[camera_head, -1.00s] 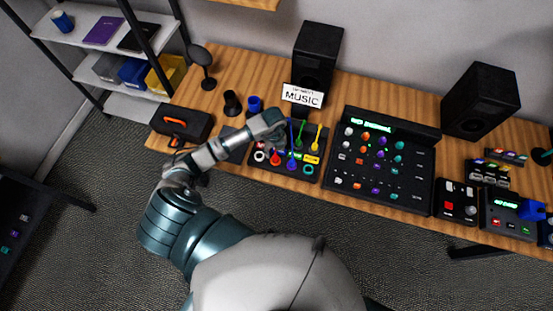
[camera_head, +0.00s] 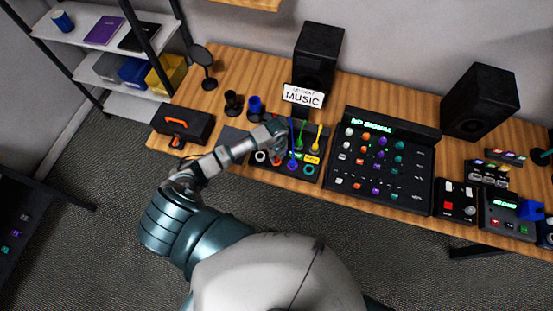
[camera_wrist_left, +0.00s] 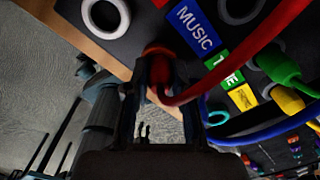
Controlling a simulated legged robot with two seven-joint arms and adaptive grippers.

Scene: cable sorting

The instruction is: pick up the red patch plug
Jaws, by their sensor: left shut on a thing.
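The red patch plug (camera_wrist_left: 158,55) is between the fingers of my left gripper (camera_wrist_left: 157,75) in the left wrist view. A red cable runs from it to the upper right. The gripper is shut on the plug, at the edge of the dark patch panel (camera_wrist_left: 140,25). I cannot tell whether the plug still touches the panel. In the head view my left gripper (camera_head: 276,140) is over the left part of the panel and hides part of it. My right gripper is not in view.
Green (camera_wrist_left: 278,68) and yellow (camera_wrist_left: 288,100) plugs and a blue cable (camera_wrist_left: 250,137) are close by on the right. A mixer (camera_head: 385,160) stands right of the panel. A black case with an orange handle (camera_head: 180,125) is at the table's left. A MUSIC sign (camera_head: 303,96) stands behind.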

